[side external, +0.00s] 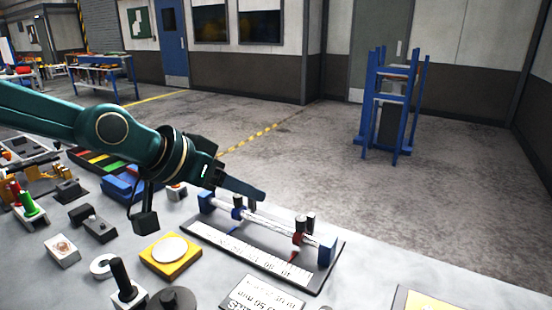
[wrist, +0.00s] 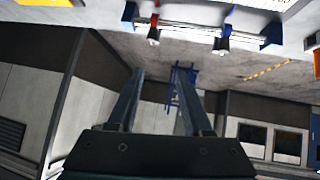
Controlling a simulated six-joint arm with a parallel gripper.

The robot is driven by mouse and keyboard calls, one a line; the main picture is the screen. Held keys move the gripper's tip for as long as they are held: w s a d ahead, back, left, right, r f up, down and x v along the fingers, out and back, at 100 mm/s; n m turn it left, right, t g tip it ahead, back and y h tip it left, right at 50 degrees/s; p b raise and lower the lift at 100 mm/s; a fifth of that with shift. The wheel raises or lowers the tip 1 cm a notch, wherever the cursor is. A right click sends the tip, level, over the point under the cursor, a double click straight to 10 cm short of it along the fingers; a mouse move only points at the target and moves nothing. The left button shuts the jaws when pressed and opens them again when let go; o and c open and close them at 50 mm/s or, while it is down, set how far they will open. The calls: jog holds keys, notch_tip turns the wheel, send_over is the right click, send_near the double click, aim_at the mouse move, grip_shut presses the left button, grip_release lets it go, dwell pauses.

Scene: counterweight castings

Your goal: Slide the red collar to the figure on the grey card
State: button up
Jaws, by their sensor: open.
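The red collar (side external: 298,238) sits on a rail (side external: 265,221) near its right end block in the side view, with dark knobs at its top. In the wrist view the red collar (wrist: 153,32) is at the upper left. A blue collar (side external: 238,212) is near the rail's other end. A white scale (side external: 250,256) lies along the rail's base. A pale card (side external: 262,297) with upside-down print lies in front, partly cut off; I cannot read its figure surely. My gripper (wrist: 160,72) is open and empty, clear of the red collar; in the side view its fingers reach over the rail's blue-collar end.
Blue end blocks (side external: 327,248) stand at both rail ends. A yellow block with a white disc (side external: 170,254), a white ring (side external: 103,266) and black-knobbed parts lie left of the rail base. The table right of the rail is mostly bare, with another card (side external: 425,300) at the front.

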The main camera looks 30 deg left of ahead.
jog(key=s+a+f+g+y, duration=0.1)
jog(key=s+a, duration=0.3)
jog(key=s, duration=0.6)
jog(key=s+a+f+g+y, duration=0.1)
jog(key=s+a+g, duration=0.2)
jog(key=s, duration=0.7)
jog(key=shift+a+f+n, duration=0.3)
jog(key=shift+a+n, duration=0.1)
jog(key=shift+w, duration=0.1)
